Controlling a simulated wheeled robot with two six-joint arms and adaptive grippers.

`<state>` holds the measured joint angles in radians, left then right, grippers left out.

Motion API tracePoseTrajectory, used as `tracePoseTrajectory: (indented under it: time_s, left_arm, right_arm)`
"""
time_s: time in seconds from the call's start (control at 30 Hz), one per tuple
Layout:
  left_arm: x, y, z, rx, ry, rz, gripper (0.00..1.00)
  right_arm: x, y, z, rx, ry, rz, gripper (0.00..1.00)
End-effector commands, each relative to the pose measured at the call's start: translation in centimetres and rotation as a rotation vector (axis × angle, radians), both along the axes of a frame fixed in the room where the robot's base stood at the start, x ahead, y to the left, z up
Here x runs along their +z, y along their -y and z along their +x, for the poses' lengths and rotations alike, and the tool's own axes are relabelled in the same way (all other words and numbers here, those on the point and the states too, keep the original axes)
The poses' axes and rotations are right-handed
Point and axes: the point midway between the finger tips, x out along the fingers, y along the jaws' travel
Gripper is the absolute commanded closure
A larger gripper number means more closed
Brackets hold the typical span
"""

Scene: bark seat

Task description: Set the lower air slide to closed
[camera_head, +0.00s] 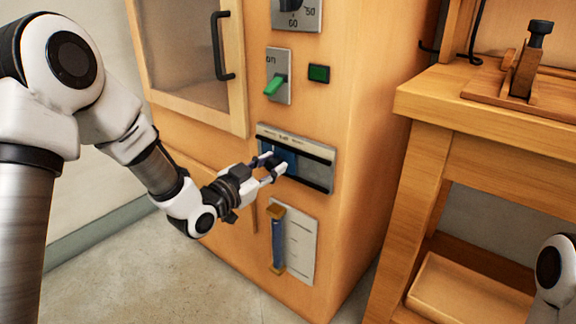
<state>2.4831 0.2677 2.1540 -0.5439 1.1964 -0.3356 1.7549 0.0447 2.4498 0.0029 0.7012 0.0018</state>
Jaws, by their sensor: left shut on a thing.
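The lower air slide is a metal plate (316,176) with black rails on the front of the wooden cabinet. A blue sliding piece (287,156) shows at the left part of its track. Small markings along the plate's top edge are too small to read. My left gripper (276,168) is at the left half of the slide, its fingers shut on the blue sliding piece. The fingers hide part of that piece and what they touch exactly. My right gripper is out of view; only part of my right arm shows at the lower right edge.
Above the slide are a green toggle switch (276,84), a green indicator (319,73) and a dial (294,6). A glazed door (237,100) is at the upper left. A blue sight gauge (278,243) sits below. A wooden workbench (485,116) stands close on the right.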

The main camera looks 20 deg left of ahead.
Motion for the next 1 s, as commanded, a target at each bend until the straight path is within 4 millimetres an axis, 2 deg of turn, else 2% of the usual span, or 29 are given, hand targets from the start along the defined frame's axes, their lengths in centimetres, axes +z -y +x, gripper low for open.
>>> tracePoseTrajectory:
  time_s: [0.03,0.1,0.43,0.47,0.5,0.83,1.0]
  left_arm:
    - [0.5,-0.9,0.4,0.004,0.002,-0.004,1.0]
    - [0.3,-1.7,0.6,0.003,0.004,0.0,1.0]
    - [0.1,-2.1,0.8,0.005,0.007,0.001,1.0]
    - [0.1,-2.1,0.8,0.005,0.007,0.001,0.59]
    - [0.2,-2.1,0.8,0.005,0.008,0.0,0.45]
    - [0.0,-2.0,0.5,0.003,0.002,0.001,0.43]
    - [0.0,-2.9,-1.5,0.005,0.002,-0.003,0.43]
  right_arm:
    - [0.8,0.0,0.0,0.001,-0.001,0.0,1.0]
    - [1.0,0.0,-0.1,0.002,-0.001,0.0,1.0]
    - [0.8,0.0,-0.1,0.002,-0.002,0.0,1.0]
    - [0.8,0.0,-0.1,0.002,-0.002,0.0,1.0]
    - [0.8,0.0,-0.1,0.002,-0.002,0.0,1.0]
    - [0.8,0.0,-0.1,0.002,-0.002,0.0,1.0]
    - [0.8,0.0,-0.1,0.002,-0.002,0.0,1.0]
